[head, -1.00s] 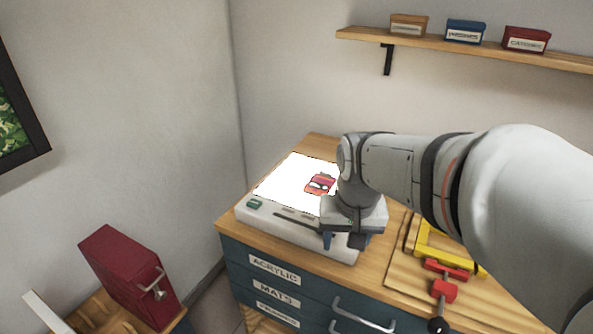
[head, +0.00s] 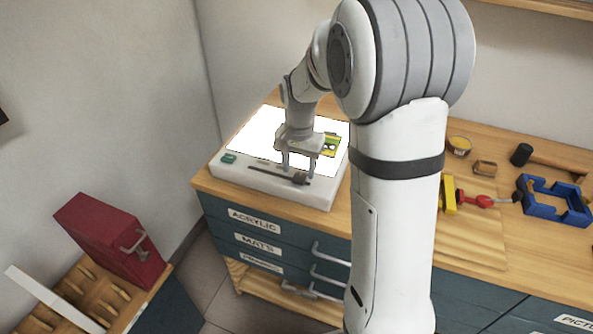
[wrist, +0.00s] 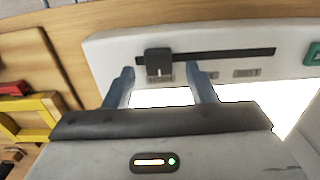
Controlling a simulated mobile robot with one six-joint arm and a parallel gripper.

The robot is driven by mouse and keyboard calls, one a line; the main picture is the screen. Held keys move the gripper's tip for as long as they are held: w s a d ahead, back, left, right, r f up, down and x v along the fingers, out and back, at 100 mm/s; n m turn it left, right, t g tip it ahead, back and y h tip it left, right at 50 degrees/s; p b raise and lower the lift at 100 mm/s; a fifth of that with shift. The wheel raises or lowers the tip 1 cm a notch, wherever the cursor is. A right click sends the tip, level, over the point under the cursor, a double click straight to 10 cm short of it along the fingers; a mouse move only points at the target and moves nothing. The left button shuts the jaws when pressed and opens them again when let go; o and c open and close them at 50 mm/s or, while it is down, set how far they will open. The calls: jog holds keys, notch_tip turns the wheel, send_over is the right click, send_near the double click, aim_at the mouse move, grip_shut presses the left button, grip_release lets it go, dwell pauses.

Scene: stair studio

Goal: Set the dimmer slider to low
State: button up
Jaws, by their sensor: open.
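The white light box (head: 255,180) sits on the cabinet top with its panel (head: 258,128) glowing bright white. The black dimmer slider knob (head: 300,178) stands at the right end of its track on the front strip. In the wrist view the knob (wrist: 158,62) is at the left end of the dark slot (wrist: 225,54). Several small labels lie along the slot; the one by the knob is too blurred to read surely. My gripper (head: 298,171) is open above the strip. In the wrist view its fingers (wrist: 160,76) appear on either side of the knob; contact cannot be told.
A green button (head: 228,158) is at the box's front left corner. A blue frame (head: 553,200), red-handled tool (head: 478,200) and small pots are at right. A red box (head: 110,240) stands lower left.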

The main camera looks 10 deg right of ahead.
jog(key=shift+f, duration=0.95)
jog(key=shift+c, duration=0.3)
grip_shut()
